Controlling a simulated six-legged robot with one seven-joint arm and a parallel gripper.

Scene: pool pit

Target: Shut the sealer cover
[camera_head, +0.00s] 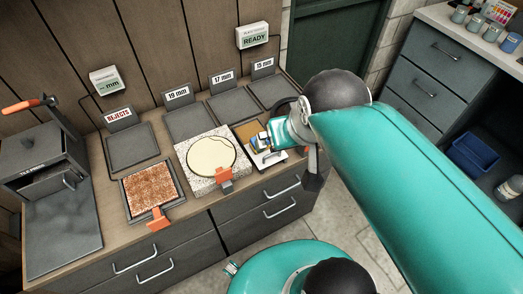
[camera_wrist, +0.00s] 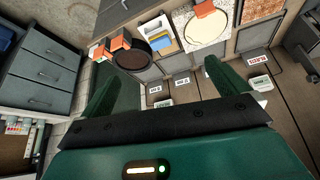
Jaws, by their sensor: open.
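In the wrist view, a round dark pot (camera_wrist: 131,60) with a brown inside stands on the counter and looks open at the top. Orange parts (camera_wrist: 121,41) sit at its edge; I cannot tell whether one belongs to the sealer cover. In the head view my arm hides most of this spot, and only a dark curved rim (camera_head: 284,104) shows beside it. My gripper (camera_wrist: 163,64) is open and empty, its two green fingers spread wide above the counter. The pot appears between the fingers in the picture, nearer the left one, with no contact visible.
A speckled slab with a cream disc (camera_head: 211,153) and a blue, yellow and white item (camera_head: 262,143) lie alongside. A reddish tile (camera_head: 151,187) sits at the counter's front. A dark press (camera_head: 42,160) stands far left. Dark trays (camera_head: 185,123) and labels line the back.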

